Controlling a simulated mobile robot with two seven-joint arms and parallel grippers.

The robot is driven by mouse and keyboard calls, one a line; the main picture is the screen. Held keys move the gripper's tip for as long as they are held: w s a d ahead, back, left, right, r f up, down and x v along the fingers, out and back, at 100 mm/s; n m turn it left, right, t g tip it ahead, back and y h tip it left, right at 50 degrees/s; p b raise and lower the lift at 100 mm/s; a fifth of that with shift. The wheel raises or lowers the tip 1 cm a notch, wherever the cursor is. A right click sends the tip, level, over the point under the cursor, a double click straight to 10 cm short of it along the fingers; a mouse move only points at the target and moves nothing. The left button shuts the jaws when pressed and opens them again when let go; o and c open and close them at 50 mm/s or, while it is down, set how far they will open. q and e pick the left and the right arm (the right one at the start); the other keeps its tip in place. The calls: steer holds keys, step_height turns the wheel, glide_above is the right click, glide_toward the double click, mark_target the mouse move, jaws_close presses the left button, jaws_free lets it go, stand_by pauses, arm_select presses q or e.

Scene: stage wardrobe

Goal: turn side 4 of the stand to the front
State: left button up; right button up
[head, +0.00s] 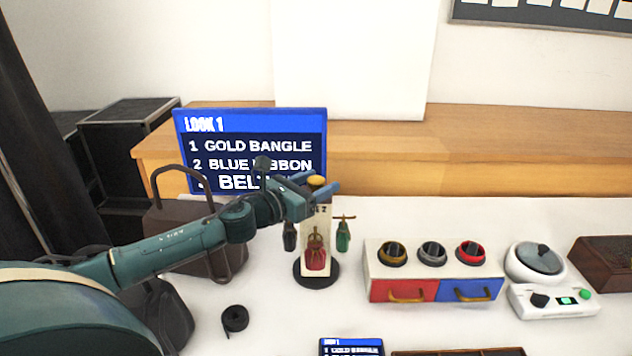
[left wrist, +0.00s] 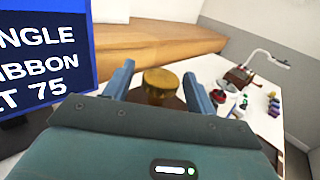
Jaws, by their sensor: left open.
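The stand (head: 316,228) is a cream upright panel on a round black base, on the white table. Its facing side carries a red pouch (head: 316,258) and a partly hidden label that seems to end in 2. A dark pouch (head: 290,236) hangs at its left and a green one (head: 343,236) at its right. A gold knob (head: 317,181) tops the stand; it also shows in the left wrist view (left wrist: 160,84). My left gripper (head: 318,186) is open, with its fingers on either side of the knob. Contact cannot be told. My right gripper is out of view.
A blue screen (head: 250,135) reading LOOK 1 stands behind my left arm. A brown bag (head: 185,225) is to the left. A drawer box (head: 435,270) with three bangles and a white device (head: 553,300) are to the right. A black coil (head: 235,318) lies in front.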

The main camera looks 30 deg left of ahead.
arm_select(q)
steer(key=shift+c, duration=0.2)
jaws_close()
stand_by(0.5)
